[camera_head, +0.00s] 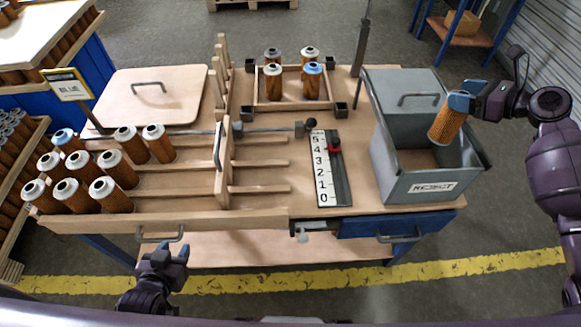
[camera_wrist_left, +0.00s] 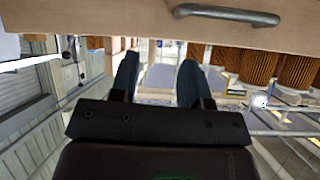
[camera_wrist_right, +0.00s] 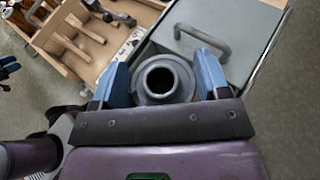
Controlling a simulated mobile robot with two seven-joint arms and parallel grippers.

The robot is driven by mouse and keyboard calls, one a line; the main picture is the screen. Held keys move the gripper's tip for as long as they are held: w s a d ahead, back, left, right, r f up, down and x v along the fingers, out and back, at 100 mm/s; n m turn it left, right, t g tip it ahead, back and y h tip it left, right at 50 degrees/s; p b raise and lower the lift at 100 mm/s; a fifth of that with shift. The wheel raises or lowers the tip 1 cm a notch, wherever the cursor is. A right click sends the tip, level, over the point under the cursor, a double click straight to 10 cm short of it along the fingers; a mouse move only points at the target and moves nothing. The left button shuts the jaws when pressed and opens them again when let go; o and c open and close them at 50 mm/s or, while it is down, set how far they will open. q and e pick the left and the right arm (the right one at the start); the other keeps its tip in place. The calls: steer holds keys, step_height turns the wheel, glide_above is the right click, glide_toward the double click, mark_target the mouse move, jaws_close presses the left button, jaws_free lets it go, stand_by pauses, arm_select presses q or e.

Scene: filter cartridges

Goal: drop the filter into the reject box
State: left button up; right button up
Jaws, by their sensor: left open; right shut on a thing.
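The reject box (camera_head: 421,187) is a grey bin with a "REJECT" label at the right end of the table. Its front part is open and its back part has a lid with a handle. My right gripper (camera_head: 461,101) is shut on a filter (camera_head: 446,125) with a brown pleated body, held tilted above the open part of the box. In the right wrist view the filter's grey ring end (camera_wrist_right: 162,80) sits between the blue fingers. My left gripper (camera_head: 171,253) is open and empty, in front of the table's front edge.
Several filters (camera_head: 118,167) stand in lanes at the left, beside a "BLUE" sign (camera_head: 67,84). A wooden tray (camera_head: 292,104) with filters stands at the back middle. A number scale (camera_head: 325,170) with a red slider lies left of the box.

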steer(key=shift+f+b, duration=0.6)
steer(key=shift+f, duration=0.1)
arm_select(q)
step_height(320, 180, down, 3)
steer(key=shift+r, duration=0.2)
arm_select(e)
steer(key=o, duration=1.2)
arm_select(q)
steer(key=shift+s, duration=0.2)
arm_select(e)
steer(key=shift+o, duration=0.5)
arm_select(q)
steer(key=shift+f, duration=0.1)
steer(key=shift+w+r, duration=0.25)
steer(key=shift+r, duration=0.25)
arm_select(e)
steer(key=v, duration=1)
steer(key=shift+s+d+r, duration=0.15)
steer(key=shift+s+d, duration=0.1)
